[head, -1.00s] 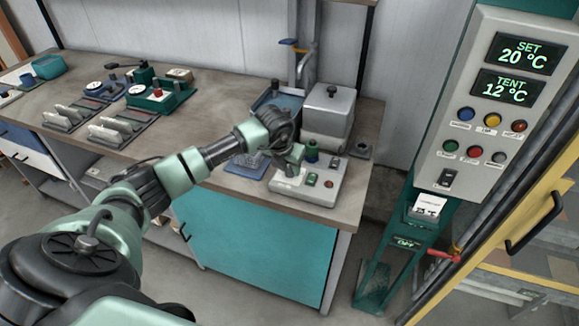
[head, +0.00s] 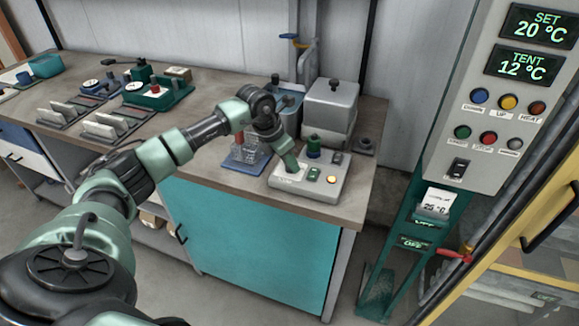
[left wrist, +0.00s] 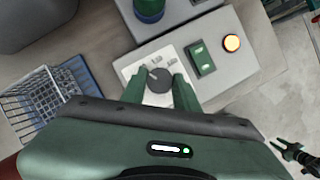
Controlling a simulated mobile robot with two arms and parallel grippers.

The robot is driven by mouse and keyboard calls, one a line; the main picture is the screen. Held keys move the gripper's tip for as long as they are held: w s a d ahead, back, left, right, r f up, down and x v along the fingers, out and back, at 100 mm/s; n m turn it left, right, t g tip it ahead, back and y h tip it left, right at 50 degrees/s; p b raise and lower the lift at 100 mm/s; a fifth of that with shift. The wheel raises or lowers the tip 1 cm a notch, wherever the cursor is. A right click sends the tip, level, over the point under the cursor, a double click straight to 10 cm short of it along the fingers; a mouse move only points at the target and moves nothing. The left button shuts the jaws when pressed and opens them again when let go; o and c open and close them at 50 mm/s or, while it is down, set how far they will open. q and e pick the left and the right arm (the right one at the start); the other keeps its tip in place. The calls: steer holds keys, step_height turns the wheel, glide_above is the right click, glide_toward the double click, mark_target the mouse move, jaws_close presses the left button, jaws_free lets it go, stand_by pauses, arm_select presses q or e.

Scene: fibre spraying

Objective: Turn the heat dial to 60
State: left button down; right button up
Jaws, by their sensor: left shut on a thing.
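The heat dial (left wrist: 158,82) is a round dark grey knob with a pale pointer line. It sits on a white scale plate (left wrist: 130,70) on the grey control box (head: 322,187). The scale's figures are too small to read. My left gripper (head: 290,166) reaches down to the box's left end. In the left wrist view its two green fingers (left wrist: 160,84) stand on either side of the dial, shut on it. In the head view the fingers hide the dial.
Beside the dial are a green switch (left wrist: 201,58) and a glowing amber lamp (left wrist: 232,43). A green-capped bottle (head: 314,146) stands behind. A wire basket (head: 247,150) on a blue tray lies left. The panel display (head: 541,25) reads SET 20 °C, with TENT 12 °C below.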

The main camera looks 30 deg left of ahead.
mark_target(279, 173)
arm_select(q)
steer(key=shift+a+m+b, duration=0.1)
steer(key=shift+m+b, duration=0.25)
steer(key=shift+m, duration=0.25)
steer(key=shift+r+h, duration=0.1)
steer(key=shift+h, duration=0.2)
steer(key=c, duration=1.1)
jaws_free()
steer(key=shift+o, duration=0.2)
steer(key=shift+a+r, duration=0.1)
steer(key=shift+r, duration=0.3)
steer(key=b+v, duration=0.1)
steer(key=v, duration=0.6)
steer(key=shift+b, duration=0.4)
